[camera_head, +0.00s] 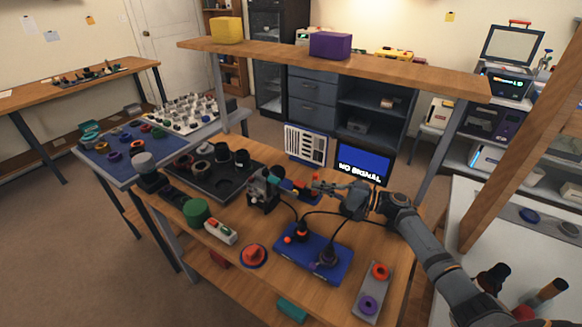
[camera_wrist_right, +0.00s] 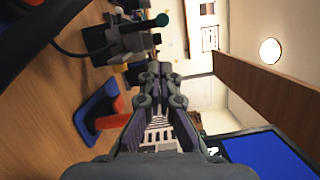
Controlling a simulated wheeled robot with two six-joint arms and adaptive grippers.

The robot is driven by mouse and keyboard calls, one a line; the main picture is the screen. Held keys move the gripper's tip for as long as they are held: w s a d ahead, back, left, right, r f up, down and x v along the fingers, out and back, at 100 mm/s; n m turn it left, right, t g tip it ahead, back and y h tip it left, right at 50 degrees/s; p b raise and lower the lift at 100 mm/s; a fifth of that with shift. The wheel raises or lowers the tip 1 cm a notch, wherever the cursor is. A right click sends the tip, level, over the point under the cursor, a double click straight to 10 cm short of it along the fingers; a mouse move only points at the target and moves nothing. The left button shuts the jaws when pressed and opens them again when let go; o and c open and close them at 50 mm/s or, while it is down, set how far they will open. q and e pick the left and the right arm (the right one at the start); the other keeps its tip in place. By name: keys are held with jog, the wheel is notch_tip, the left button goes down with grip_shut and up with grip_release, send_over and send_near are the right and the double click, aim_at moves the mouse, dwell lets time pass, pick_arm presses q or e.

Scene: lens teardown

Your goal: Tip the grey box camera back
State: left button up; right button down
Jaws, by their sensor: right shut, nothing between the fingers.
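The grey box camera (camera_head: 262,190) stands on the wooden bench near its middle, with a teal-ended part sticking out on its right side. It also shows in the right wrist view (camera_wrist_right: 118,42), at the upper left. My right gripper (camera_head: 318,184) reaches in from the right, a little to the right of the camera and apart from it. In the right wrist view its fingers (camera_wrist_right: 159,72) are together with nothing between them. My left gripper is not in view.
A blue and red stand (camera_head: 304,193) sits just below my right gripper. A blue pad (camera_head: 312,262) with cables lies in front. A screen (camera_head: 362,164) stands behind my right gripper. A dark tray (camera_head: 208,188) holds rings left of the camera. A shelf board (camera_head: 400,70) spans above.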

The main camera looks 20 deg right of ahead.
aim_at(272, 185)
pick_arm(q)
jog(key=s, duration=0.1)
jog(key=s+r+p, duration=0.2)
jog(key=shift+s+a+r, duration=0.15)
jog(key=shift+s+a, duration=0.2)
pick_arm(e)
jog(key=x, duration=0.9)
jog(key=shift+a+r, duration=0.25)
jog(key=shift+a, duration=0.35)
jog(key=shift+s, duration=0.1)
